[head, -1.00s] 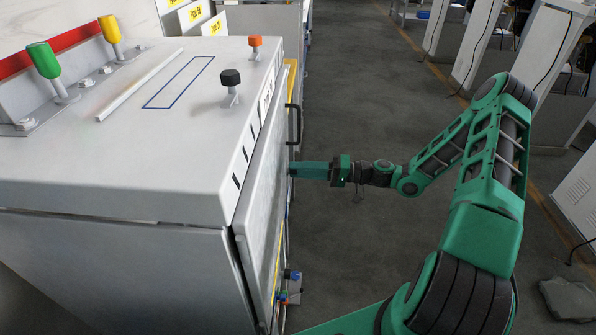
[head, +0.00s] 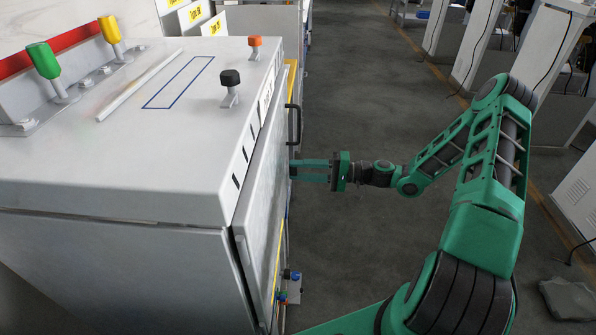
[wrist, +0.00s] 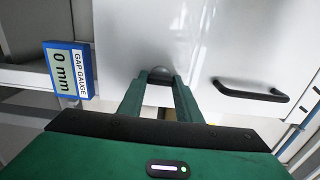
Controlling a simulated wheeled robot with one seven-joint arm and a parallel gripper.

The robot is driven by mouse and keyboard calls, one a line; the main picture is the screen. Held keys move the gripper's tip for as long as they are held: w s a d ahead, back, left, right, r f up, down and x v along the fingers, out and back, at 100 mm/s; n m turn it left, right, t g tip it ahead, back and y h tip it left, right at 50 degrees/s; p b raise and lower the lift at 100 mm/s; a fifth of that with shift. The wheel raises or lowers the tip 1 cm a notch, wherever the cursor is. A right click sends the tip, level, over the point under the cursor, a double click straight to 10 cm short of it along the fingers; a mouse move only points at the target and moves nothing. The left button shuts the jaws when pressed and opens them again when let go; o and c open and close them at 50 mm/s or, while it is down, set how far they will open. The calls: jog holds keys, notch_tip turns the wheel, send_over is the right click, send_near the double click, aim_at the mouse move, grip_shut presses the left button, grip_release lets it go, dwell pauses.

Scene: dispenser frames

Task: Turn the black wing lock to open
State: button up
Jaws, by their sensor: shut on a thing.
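The black wing lock (wrist: 160,72) shows in the wrist view as a small dark, rounded piece on the white door (wrist: 215,45). My gripper (wrist: 162,82) has its green fingers on either side of it and is shut on it. In the head view my gripper (head: 296,170) reaches left to the door face of the white cabinet (head: 120,190). The lock is hidden there. I cannot tell the lock's exact turn angle, as the fingers cover part of it.
A black bar handle (wrist: 250,92) is on the door, right of the lock in the wrist view. A blue gap gauge (wrist: 68,70) reading 0 mm is at the left. Colored knobs stand on the cabinet top. The grey floor (head: 355,90) beside the cabinet is clear.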

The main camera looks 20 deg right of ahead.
jog(key=shift+w+d+f, duration=0.1)
jog(key=shift+d, duration=0.05)
jog(key=o, duration=1)
jog(key=shift+o, duration=0.2)
jog(key=v, duration=1)
jog(key=shift+d, duration=0.35)
